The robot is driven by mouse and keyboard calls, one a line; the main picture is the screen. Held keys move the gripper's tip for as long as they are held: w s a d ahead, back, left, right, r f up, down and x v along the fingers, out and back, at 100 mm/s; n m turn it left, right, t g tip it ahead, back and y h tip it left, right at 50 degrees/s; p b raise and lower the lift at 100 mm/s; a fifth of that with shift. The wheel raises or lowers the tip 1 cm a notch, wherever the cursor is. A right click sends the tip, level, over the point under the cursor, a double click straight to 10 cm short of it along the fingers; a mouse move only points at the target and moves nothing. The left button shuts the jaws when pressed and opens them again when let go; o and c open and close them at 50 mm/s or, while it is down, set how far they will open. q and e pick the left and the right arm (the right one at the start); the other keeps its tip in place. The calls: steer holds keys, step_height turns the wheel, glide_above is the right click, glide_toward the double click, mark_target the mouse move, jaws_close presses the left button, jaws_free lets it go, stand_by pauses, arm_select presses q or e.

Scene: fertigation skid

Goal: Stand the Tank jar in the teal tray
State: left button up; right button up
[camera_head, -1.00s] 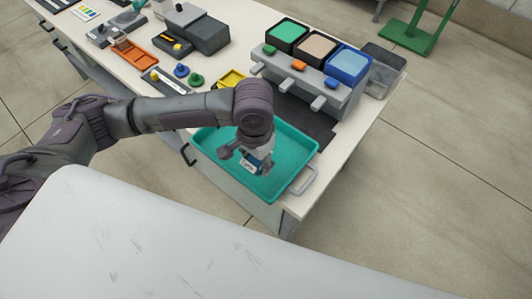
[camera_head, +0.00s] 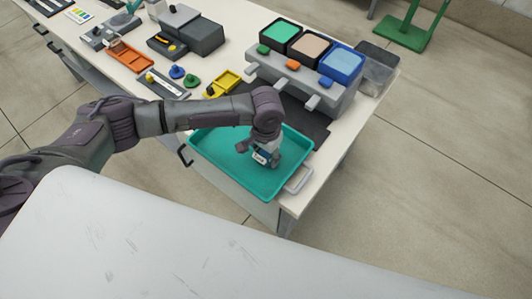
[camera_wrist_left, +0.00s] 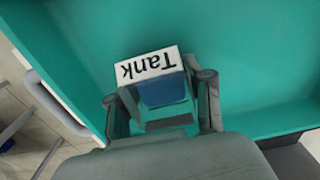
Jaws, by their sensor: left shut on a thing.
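The Tank jar (camera_head: 262,157) is small, with a white label and blue contents. In the left wrist view the jar (camera_wrist_left: 165,93) shows its label, reading "Tank", upside down. My left gripper (camera_head: 259,150) is shut on the jar, one finger on each side of it in the wrist view (camera_wrist_left: 163,105). The teal tray (camera_head: 222,165) lies at the near right end of the bench, and the gripper and jar are over its floor. The jar looks about upright in the head view. I cannot tell whether its base touches the tray. My right gripper is not in view.
A grey dispenser rack (camera_head: 300,80) with green, beige and blue bins stands behind the tray. A clear container (camera_head: 376,75) is at its right. A yellow tray (camera_head: 222,83), an orange tray (camera_head: 131,58) and knobs lie further left. The tray floor around the jar is bare.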

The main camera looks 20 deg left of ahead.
arm_select(q)
steer(key=o, duration=1.2)
steer(key=shift+f, duration=0.1)
step_height(320, 180, up, 12)
steer(key=shift+r+b, duration=0.15)
steer(key=shift+b, duration=0.35)
